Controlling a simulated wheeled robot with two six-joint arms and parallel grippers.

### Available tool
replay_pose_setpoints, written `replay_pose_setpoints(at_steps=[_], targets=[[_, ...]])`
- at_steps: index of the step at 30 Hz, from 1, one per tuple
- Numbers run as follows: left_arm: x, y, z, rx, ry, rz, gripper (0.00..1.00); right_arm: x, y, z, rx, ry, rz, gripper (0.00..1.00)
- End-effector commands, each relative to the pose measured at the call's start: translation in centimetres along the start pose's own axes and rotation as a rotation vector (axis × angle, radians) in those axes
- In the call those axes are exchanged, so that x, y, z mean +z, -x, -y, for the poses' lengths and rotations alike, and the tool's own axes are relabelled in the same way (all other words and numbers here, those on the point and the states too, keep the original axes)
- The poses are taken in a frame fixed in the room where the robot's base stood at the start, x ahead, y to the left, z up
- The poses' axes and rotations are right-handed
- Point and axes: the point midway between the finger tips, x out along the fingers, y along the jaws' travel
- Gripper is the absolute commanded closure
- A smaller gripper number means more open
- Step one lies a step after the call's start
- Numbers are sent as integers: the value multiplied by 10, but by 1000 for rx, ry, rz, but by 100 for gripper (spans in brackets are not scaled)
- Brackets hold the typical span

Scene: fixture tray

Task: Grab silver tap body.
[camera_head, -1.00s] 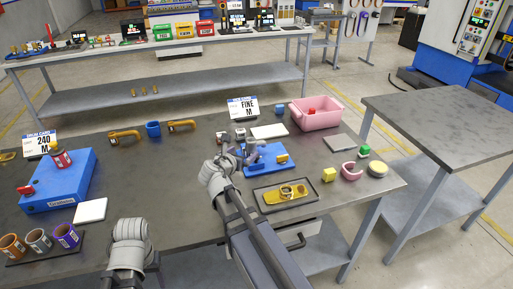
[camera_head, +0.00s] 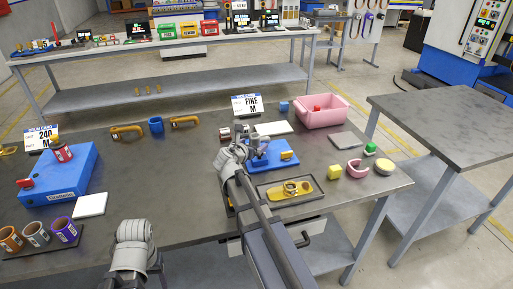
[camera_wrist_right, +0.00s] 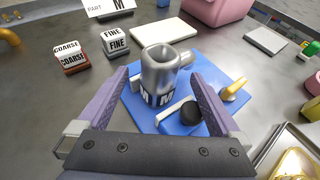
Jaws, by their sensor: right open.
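In the head view my right gripper (camera_head: 243,150) is over the left part of the blue fixture and largely hides the tap body. My left gripper is not visible; only its arm shows.
A COARSE block (camera_wrist_right: 70,56) and a FINE block (camera_wrist_right: 115,42) stand left of the fixture. A tray with a yellow part (camera_head: 290,190) lies in front of it. A pink bin (camera_head: 322,112) and white pad (camera_head: 272,128) are behind.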

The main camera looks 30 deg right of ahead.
Motion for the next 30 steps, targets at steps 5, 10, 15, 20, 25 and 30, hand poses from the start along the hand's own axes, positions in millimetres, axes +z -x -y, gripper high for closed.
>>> replay_pose_setpoints(at_steps=[5, 10, 15, 20, 25, 30], targets=[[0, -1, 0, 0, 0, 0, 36, 0, -3, 0, 1, 0, 0, 0], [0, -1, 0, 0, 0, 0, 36, 0, -2, 0, 1, 0, 0, 12], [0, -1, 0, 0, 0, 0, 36, 0, -2, 0, 1, 0, 0, 31], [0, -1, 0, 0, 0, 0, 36, 0, -2, 0, 1, 0, 0, 50], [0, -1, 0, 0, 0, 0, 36, 0, -3, 0, 1, 0, 0, 69], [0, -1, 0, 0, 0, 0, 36, 0, -3, 0, 0, 0, 0, 88]])
